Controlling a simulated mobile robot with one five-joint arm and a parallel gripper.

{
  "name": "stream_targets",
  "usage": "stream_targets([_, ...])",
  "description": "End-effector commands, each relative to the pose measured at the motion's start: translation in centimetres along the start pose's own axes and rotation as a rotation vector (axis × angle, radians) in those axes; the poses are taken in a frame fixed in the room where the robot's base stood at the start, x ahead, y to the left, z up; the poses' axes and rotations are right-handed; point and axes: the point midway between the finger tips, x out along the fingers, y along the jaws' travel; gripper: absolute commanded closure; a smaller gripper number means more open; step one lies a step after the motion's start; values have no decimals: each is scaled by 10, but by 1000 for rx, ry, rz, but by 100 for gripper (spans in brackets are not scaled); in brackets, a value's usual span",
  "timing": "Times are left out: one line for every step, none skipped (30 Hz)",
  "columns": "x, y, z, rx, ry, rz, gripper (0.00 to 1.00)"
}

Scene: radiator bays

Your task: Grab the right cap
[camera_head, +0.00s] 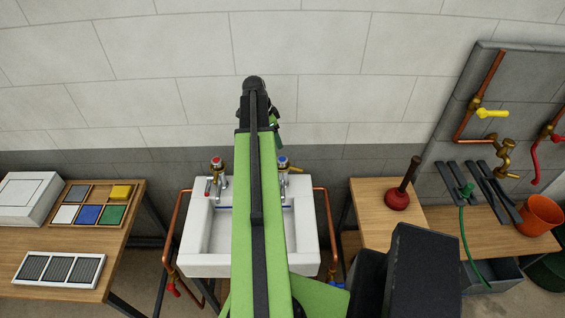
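A white sink (208,242) stands against the wall with two brass taps on its back edge. The right tap has a blue cap (283,160) on top, and the left tap has a red cap (216,161). My green arm reaches up over the middle of the sink. My gripper (277,127) is at the arm's far end, mostly hidden behind it. In the picture it shows just above and left of the blue cap. The distance between them and the state of its fingers cannot be made out.
Copper pipes (175,235) run down both sides of the sink. A left table (130,215) holds coloured tiles and a grille. A right table (372,225) holds a red plunger (397,198), dark bars and an orange bucket (540,215). Wall pipes with valves (492,113) are at far right.

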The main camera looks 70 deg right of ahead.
Motion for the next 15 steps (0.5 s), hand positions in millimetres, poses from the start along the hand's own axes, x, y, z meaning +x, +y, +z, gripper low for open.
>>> stream_targets([20, 0, 3, 0, 0, 0, 32])
stream_targets([27, 0, 3, 0, 0, 0, 32])
stream_targets([36, 0, 3, 0, 0, 0, 32])
stream_targets([43, -1, 3, -1, 0, 0, 32])
stream_targets([49, -1, 4, -1, 0, 0, 32])
stream_targets([57, -1, 4, -1, 0, 0, 32])
stream_targets([64, -1, 4, -1, 0, 0, 32])
stream_targets([70, -1, 4, -1, 0, 0, 32])
stream_targets([78, -1, 4, -1, 0, 0, 32])
stream_targets([84, -1, 4, -1, 0, 0, 32])
stream_targets([90, -1, 4, -1, 0, 0, 32])
stream_targets([98, -1, 4, -1, 0, 0, 32])
stream_targets([102, -1, 3, -1, 0, 0, 32])
stream_targets([104, -1, 3, -1, 0, 0, 32])
stream_targets([106, -1, 2, -1, 0, 0, 32])
